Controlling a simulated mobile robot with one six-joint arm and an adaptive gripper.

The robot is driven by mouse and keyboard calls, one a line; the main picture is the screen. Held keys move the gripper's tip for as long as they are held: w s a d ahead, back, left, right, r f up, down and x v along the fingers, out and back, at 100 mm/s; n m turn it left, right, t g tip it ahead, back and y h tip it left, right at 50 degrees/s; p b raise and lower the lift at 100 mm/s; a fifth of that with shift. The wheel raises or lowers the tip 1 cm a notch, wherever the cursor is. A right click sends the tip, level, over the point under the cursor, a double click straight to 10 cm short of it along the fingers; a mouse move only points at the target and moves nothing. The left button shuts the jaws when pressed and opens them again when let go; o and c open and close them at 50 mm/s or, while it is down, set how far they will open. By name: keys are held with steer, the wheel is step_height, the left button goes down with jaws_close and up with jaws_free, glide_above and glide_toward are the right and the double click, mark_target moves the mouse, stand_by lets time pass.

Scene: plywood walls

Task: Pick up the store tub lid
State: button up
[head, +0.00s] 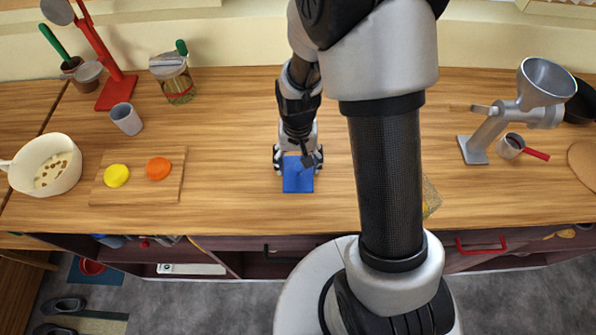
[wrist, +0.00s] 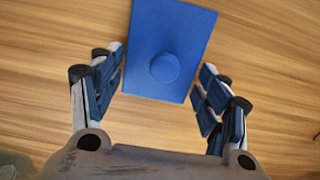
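The store tub lid is a flat blue rectangle (head: 298,179) lying on the wooden worktop in the head view. The wrist view shows the lid (wrist: 190,30) with a round knob (wrist: 165,67) on top. My gripper (head: 298,163) is over the far part of the lid in the head view and partly hides it. In the wrist view my gripper (wrist: 160,92) is open, with one finger on each side of the lid's near end. Gaps of bare wood show between both fingers and the lid. I cannot tell the fingers' height over the worktop.
A board (head: 137,190) with a yellow and an orange round piece lies left, beside a white pot (head: 45,165). A grey cup (head: 126,119) and a jar (head: 173,77) stand behind. A metal grinder (head: 520,105) stands right. The worktop around the lid is clear.

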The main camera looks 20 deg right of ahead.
steer(key=shift+s, duration=0.1)
steer(key=c, duration=0.6)
steer(key=shift+c, duration=0.5)
steer(key=shift+s+f, duration=0.1)
